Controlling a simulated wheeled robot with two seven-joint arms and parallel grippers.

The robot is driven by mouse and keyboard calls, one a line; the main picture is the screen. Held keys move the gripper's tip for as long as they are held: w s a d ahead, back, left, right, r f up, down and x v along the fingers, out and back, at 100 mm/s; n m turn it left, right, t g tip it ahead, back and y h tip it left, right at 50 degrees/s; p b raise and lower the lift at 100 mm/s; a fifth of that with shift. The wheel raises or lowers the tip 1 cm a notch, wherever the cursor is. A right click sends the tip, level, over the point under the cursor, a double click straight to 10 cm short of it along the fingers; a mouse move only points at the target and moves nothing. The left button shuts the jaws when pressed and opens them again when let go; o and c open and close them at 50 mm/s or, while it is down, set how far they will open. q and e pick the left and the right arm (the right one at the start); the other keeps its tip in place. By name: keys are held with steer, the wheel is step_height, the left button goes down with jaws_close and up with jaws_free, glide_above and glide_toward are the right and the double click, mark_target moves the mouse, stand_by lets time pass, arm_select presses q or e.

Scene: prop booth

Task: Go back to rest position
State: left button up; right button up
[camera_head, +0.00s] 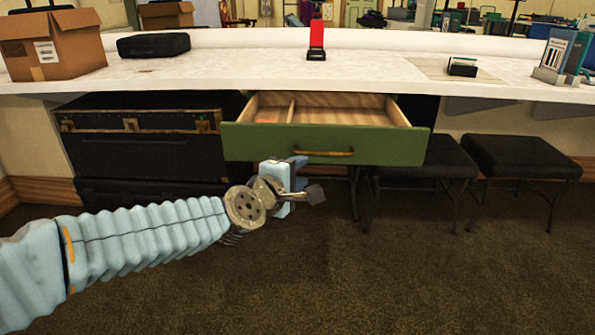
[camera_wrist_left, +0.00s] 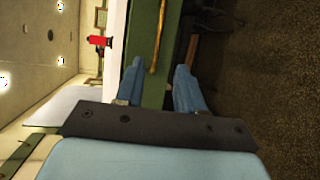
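My left gripper (camera_head: 300,165) is in front of the green drawer (camera_head: 240,142), just below and left of its brass handle (camera_head: 323,153). In the left wrist view, the two blue fingers of the gripper (camera_wrist_left: 158,85) stand apart with a gap between them, and nothing is held. The brass handle (camera_wrist_left: 161,40) lies ahead of the fingers, apart from them. The drawer is pulled out under the white counter, and its wooden inside shows a divider. My right gripper is in neither view.
The white counter (camera_head: 220,68) holds a cardboard box (camera_head: 65,45), a black case (camera_head: 153,45), a red item on a black base (camera_head: 316,40) and a book holder (camera_head: 550,75). Black trunks (camera_head: 140,155) and black stools (camera_head: 525,160) stand below. The carpet in front is clear.

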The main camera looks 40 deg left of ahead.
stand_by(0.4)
arm_select(q)
steer(key=w+d+f+m+g+h+p, duration=0.25)
steer(key=d+f+m, duration=0.2)
steer(key=f, duration=0.55)
steer(key=w+d+f+m+g+h+p, duration=0.1)
steer(key=w+d+f+m+g+p, duration=0.25)
steer(key=f, duration=0.75)
steer(key=s+d+f+m+g+h+p, duration=0.1)
steer(key=s+d+f+m+g, duration=0.3)
steer(key=s+d+f, duration=0.3)
steer(key=s+d+f+m+g+h+p, duration=0.2)
steer(key=s+d+f+m+g, duration=0.2)
steer(key=s+f, duration=0.9)
steer(key=d+f+m, duration=0.1)
steer(key=d+m, duration=0.1)
steer(key=d, duration=0.1)
steer(key=shift+m+g+p, duration=0.3)
steer(key=shift+m+g, duration=0.1)
steer(key=shift+w, duration=0.1)
